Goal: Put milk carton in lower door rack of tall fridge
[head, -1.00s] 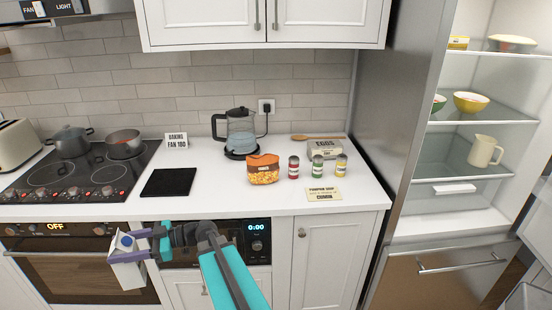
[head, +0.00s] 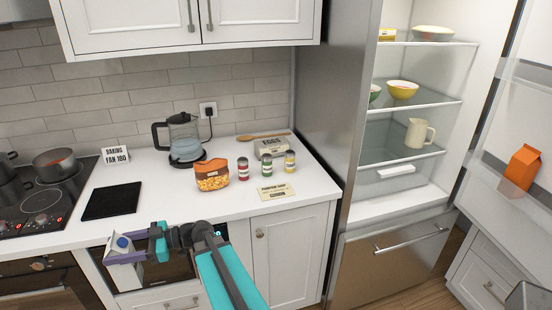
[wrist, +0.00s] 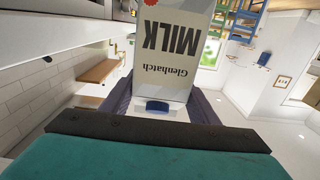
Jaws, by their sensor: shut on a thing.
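The milk carton (head: 124,275) is white with a blue cap, held low in front of the counter at the left. In the wrist view its face (wrist: 172,50) reads "Glenhatch MILK" upside down. My gripper (head: 128,250) is shut on the carton near its capped end. The tall fridge (head: 330,130) stands open at the right. Its open door (head: 520,110) is at the far right, with clear racks. An orange carton (head: 522,168) stands in a door rack. The lower part of the door is partly cut off by the picture edge.
Fridge shelves hold bowls and a cream jug (head: 417,133). A steel drawer (head: 385,262) is below. Open floor shows between drawer and door.

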